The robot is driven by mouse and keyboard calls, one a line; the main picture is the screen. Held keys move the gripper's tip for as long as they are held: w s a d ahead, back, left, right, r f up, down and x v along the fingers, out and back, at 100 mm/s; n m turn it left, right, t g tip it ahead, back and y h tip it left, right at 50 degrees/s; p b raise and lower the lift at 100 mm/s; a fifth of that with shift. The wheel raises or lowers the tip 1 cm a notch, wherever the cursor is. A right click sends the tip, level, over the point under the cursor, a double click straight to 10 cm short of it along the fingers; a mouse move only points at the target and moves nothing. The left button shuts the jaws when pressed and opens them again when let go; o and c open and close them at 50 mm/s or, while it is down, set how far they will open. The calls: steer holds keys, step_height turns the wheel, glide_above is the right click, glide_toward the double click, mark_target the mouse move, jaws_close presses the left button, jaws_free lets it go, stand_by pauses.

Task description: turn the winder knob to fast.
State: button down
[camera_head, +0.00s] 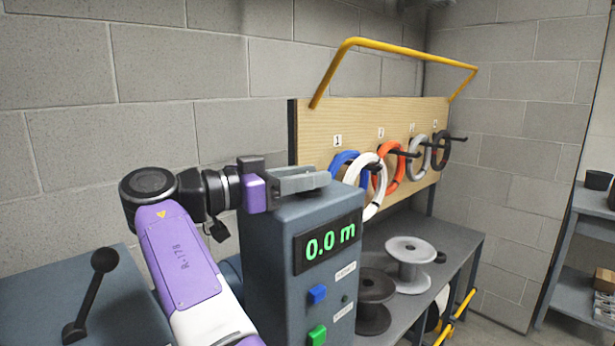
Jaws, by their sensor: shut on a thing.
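The winder's control box (272,262) is a blue-grey cabinet with a green readout (330,242) of "0.0 m". A blue button (317,294) and a green button (316,335) are on its front. My gripper (312,180) reaches in from the left, low over the top of the box, with its grey jaws shut. The winder knob does not show; it is hidden at the jaws, so its setting cannot be read.
A wooden board (318,119) with coloured cable coils on pegs stands behind the box, under a yellow rail (395,47). A grey spool (409,263) and a dark spool (374,301) stand on the bench to the right. A black ball-ended lever (90,293) is at the left.

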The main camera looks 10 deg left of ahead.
steer(key=c, duration=1)
jaws_free()
steer(key=shift+d, duration=0.1)
steer(key=shift+b+v, duration=0.6)
steer(key=shift+v, duration=3.35)
steer(key=shift+w, duration=0.1)
steer(key=shift+f, duration=0.1)
